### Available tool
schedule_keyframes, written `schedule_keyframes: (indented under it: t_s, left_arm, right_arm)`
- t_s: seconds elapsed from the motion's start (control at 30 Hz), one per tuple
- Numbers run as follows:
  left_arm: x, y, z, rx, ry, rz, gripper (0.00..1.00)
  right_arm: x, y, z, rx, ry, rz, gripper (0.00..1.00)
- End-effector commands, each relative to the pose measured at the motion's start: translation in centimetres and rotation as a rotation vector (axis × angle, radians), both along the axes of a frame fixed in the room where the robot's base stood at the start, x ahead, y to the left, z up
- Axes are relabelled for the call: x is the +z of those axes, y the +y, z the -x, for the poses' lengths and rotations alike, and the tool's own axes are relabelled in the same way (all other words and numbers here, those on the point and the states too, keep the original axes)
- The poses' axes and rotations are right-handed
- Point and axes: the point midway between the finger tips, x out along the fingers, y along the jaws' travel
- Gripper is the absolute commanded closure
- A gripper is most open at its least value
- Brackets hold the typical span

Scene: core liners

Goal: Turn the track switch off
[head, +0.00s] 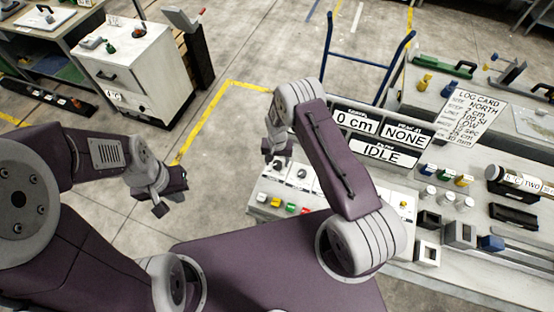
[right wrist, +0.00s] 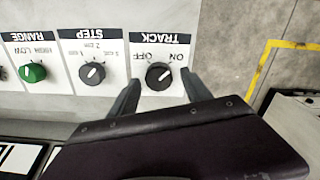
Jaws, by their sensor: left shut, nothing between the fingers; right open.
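The TRACK switch (right wrist: 158,76) is a black rotary knob on a white panel, under upside-down ON and OFF labels in the right wrist view. Its pale mark seems to lean towards the ON side, but it is small. My right gripper (right wrist: 161,82) is open, with one finger on each side of the knob; I cannot tell whether they touch it. In the head view my right gripper (head: 276,155) is over the left end of the control panel (head: 263,212). My left gripper (head: 172,192) is shut and empty, out over the floor to the left.
The STEP knob (right wrist: 92,74) and green RANGE knob (right wrist: 33,73) sit beside the switch. Display boards (head: 382,131) stand behind the panel, near a log card (head: 466,116). Small vials and blocks crowd the bench at right. A white cabinet (head: 135,70) stands at back left.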

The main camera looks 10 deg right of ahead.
Motion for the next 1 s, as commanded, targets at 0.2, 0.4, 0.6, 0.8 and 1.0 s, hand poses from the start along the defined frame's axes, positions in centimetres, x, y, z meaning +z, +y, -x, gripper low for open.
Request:
schedule_keyframes:
  t_s: [0.2, 0.4, 0.6, 0.8, 1.0]
  left_arm:
    - [0.16, -0.01, 0.04, 0.000, 0.000, 0.000, 1.00]
    - [0.14, 0.00, 0.02, 0.000, 0.000, 0.000, 1.00]
    - [0.14, 0.00, 0.02, 0.000, 0.000, 0.000, 1.00]
    - [0.13, 0.00, 0.02, 0.000, 0.000, 0.000, 1.00]
    - [-0.37, 0.00, 0.02, 0.000, 0.000, 0.000, 1.00]
  right_arm:
    - [-0.66, -0.01, 0.02, 0.000, 0.000, 0.000, 0.43]
    - [-0.62, 0.00, 0.00, 0.000, 0.000, 0.000, 0.68]
    - [-0.59, 0.02, -0.04, 0.000, -0.002, 0.000, 1.00]
    - [-0.55, 0.00, -0.06, 0.002, -0.001, -0.001, 1.00]
    - [-0.63, 0.02, -0.13, 0.042, -0.003, 0.000, 1.00]
